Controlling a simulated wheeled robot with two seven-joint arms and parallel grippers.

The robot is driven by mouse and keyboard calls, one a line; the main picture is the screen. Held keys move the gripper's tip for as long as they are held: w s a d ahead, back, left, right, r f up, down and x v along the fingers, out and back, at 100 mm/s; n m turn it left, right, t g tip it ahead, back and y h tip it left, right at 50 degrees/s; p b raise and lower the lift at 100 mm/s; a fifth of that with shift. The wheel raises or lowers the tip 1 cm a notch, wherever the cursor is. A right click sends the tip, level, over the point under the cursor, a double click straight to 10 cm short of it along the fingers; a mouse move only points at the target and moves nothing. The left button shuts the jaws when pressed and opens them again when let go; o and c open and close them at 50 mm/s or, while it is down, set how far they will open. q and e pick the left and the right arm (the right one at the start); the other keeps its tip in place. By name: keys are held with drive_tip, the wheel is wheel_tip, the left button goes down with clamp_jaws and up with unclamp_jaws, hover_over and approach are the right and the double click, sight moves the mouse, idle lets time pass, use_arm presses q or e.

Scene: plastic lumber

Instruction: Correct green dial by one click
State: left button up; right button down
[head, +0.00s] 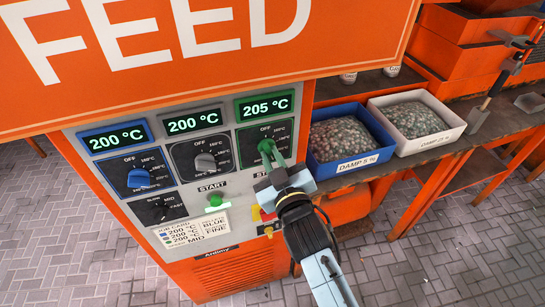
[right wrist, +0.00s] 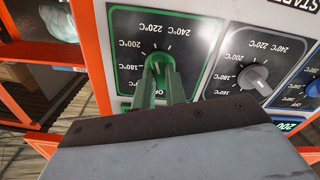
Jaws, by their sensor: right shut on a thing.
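The green dial (right wrist: 158,58) is on a dark green plate at the top right of the control panel, under a display (head: 265,106) reading 205 °C. My right gripper (head: 268,153) reaches it from the lower right and is shut on it. In the right wrist view, the green fingers (right wrist: 158,76) close on the knob from both sides, and the knob is partly hidden between them. My left gripper is not in view.
A blue dial (head: 138,178) and a grey dial (head: 205,162) sit left of the green one, both displays reading 200 °C. A green start button (head: 215,200) and a settings card (head: 193,230) are below. Blue (head: 310,165) and white (head: 376,104) pellet bins stand to the right.

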drive_tip(key=c, duration=1.4)
unclamp_jaws()
drive_tip(key=shift+c, duration=0.2)
drive_tip(key=b+v, duration=0.1)
drive_tip(key=v, duration=1.2)
drive_tip(key=shift+s, duration=0.2)
drive_tip(key=shift+d, duration=0.1)
drive_tip(key=s+d+f+g+h+b, duration=0.1)
drive_tip(key=s+d+f+g, duration=0.15)
drive_tip(key=f, duration=0.95)
drive_tip(key=s+d+f+m+g+b, duration=0.1)
drive_tip(key=s+f+g+b, duration=0.15)
drive_tip(key=f, duration=1.05)
drive_tip(key=s+d+f+g+h, duration=0.1)
drive_tip(key=s+f+g, duration=0.15)
drive_tip(key=f, duration=0.95)
drive_tip(key=s+d+f+m+g+h+b, duration=0.1)
drive_tip(key=s+d+f+g, duration=0.3)
drive_tip(key=s+d+f, duration=0.4)
drive_tip(key=s+d+f+m+g+h+b, duration=0.2)
drive_tip(key=s+d+f, duration=0.6)
drive_tip(key=s+f, duration=0.6)
drive_tip(key=s+m+g, duration=0.1)
drive_tip(key=s+g, duration=0.1)
drive_tip(key=shift+f+g+h+b, duration=0.3)
drive_tip(key=shift+f+g+b, duration=0.05)
